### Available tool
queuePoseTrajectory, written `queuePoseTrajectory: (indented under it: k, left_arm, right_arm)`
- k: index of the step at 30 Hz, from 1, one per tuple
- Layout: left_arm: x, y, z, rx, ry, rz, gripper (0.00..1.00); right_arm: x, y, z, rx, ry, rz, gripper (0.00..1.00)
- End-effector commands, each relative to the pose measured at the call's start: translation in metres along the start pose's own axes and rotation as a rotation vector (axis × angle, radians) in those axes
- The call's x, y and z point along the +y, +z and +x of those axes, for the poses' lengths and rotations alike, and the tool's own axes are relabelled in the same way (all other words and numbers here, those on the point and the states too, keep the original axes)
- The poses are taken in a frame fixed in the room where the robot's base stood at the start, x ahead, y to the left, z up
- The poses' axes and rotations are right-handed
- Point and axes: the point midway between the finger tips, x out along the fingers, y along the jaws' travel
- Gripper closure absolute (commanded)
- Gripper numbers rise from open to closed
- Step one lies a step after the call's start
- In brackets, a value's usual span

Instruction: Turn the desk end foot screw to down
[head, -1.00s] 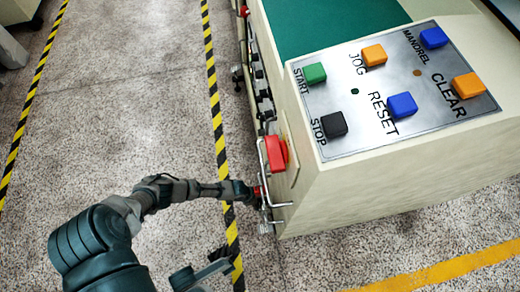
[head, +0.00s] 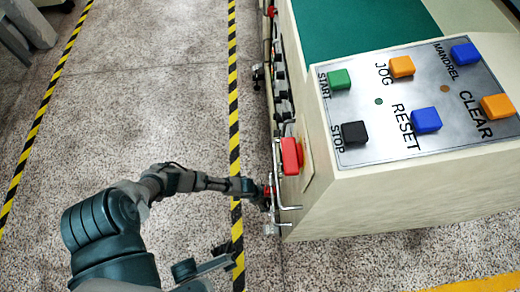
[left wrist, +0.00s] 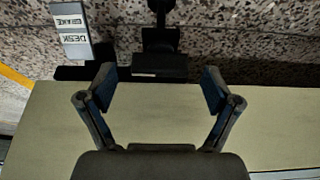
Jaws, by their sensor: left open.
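My left gripper (head: 265,195) is at the near left corner of the cream machine (head: 400,200), beside a bent chrome bar (head: 278,175). In the left wrist view, its two fingers (left wrist: 160,88) are spread apart with nothing held between them. A dark block with a stem (left wrist: 160,62) lies just beyond and between the fingertips; I cannot tell for sure that it is the foot screw. A grey plate with labels reading DESK and BRAKE (left wrist: 72,28) is at the upper left there. No foot screw shows clearly in the head view. My right gripper is out of view.
A red button (head: 291,156) sits on the machine's end above the gripper. The top panel (head: 370,110) carries several coloured buttons. Yellow-black floor tape (head: 235,130) runs along the machine's left side.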

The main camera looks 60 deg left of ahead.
Motion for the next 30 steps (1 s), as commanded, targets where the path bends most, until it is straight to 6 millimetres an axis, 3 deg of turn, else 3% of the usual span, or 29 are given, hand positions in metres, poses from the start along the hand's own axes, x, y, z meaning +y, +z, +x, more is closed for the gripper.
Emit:
queuePoseTrajectory:
  k: [9,15,20,30]
  left_arm:
    - [-0.001,0.002,-0.063,-0.002,-0.001,0.004,0.10]
    - [-0.001,0.003,-0.094,-0.004,-0.001,0.003,0.10]
    - [-0.001,0.002,-0.104,-0.004,-0.001,0.002,0.10]
    - [-0.001,0.002,-0.105,-0.004,-0.001,0.001,0.10]
  right_arm:
    - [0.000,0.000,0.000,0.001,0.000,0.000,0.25]
    - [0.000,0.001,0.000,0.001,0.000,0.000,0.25]
    - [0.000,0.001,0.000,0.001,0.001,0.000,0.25]
    - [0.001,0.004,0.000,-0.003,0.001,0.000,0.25]
